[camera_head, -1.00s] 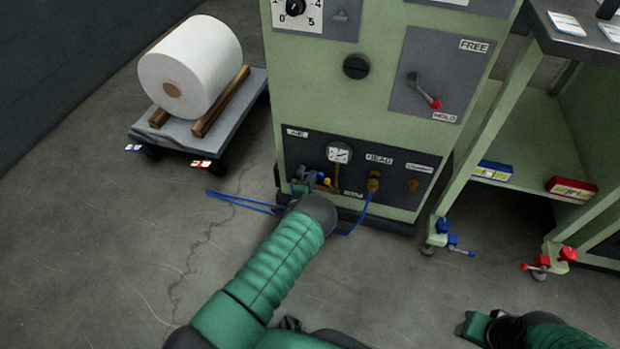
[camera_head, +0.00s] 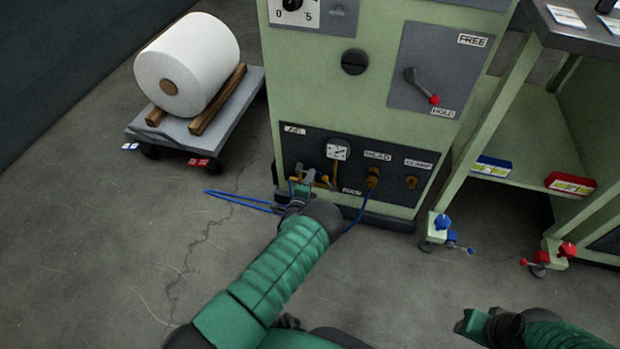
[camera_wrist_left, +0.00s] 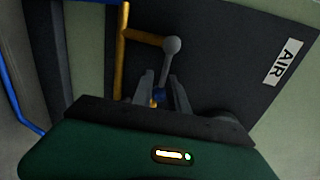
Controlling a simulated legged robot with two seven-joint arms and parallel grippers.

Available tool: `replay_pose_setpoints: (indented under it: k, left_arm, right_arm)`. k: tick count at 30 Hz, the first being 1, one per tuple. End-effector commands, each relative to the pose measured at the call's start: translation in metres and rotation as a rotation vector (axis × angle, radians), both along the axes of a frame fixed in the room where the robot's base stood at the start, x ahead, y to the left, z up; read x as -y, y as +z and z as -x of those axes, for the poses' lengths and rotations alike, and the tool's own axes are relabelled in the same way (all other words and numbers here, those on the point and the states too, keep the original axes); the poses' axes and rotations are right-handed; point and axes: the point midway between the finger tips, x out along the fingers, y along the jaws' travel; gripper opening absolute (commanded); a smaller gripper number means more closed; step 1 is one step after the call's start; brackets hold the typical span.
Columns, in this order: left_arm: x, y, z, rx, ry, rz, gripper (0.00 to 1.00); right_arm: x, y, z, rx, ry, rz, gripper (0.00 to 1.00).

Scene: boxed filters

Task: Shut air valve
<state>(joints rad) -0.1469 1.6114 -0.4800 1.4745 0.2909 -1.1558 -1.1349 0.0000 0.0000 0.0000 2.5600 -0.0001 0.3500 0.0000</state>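The air valve is low on the dark panel (camera_head: 358,165) of the green machine, by the AIR label (camera_head: 295,130). In the left wrist view its lever (camera_wrist_left: 170,58) has a grey ball end, and a brass pipe (camera_wrist_left: 122,50) stands beside it. My left gripper (camera_head: 306,178) is at the valve; its two fingers (camera_wrist_left: 164,88) are apart, with the lever's lower part and a blue piece between them. I cannot tell whether they touch it. My right gripper (camera_head: 468,322) is low at the right, away from the machine; its fingers are not clear.
A gauge (camera_head: 337,150) and brass fittings (camera_head: 372,177) with a blue hose (camera_head: 357,218) are right of the valve. A cart (camera_head: 232,108) with a white roll (camera_head: 187,65) stands left. A green shelf frame (camera_head: 487,140) stands right.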

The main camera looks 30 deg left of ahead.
Motion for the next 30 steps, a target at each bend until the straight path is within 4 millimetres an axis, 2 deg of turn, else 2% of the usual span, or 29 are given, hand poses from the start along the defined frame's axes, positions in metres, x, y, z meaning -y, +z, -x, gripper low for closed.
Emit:
replay_pose_setpoints:
  k: [1, 4, 12, 16, 20, 24, 30]
  left_arm:
    - [0.013, 0.002, -0.006, 0.009, -0.026, 0.005, 0.28]
    - [0.013, 0.003, -0.005, 0.010, -0.026, 0.004, 0.40]
    - [0.007, 0.002, -0.003, 0.006, -0.017, 0.003, 0.40]
    - [0.009, 0.007, 0.008, 0.002, -0.015, 0.004, 0.40]
    - [0.016, 0.016, 0.036, -0.001, -0.015, 0.002, 0.40]
    - [0.027, 0.025, 0.077, -0.002, -0.017, 0.001, 0.40]
    - [0.041, 0.032, 0.128, 0.000, -0.020, 0.002, 0.40]
  right_arm:
    - [0.000, 0.000, 0.000, 0.000, 0.000, 0.000, 0.36]
    - [0.000, 0.000, 0.000, 0.000, 0.000, 0.000, 0.36]
    - [0.000, 0.001, 0.000, 0.000, 0.000, 0.000, 0.36]
    - [0.000, 0.011, 0.000, 0.000, 0.000, 0.000, 0.36]
    - [0.000, 0.032, 0.000, 0.000, 0.000, 0.000, 0.36]
    - [0.000, 0.055, 0.000, 0.000, 0.000, 0.000, 0.36]
    - [0.000, 0.078, 0.000, 0.000, 0.000, 0.000, 0.36]
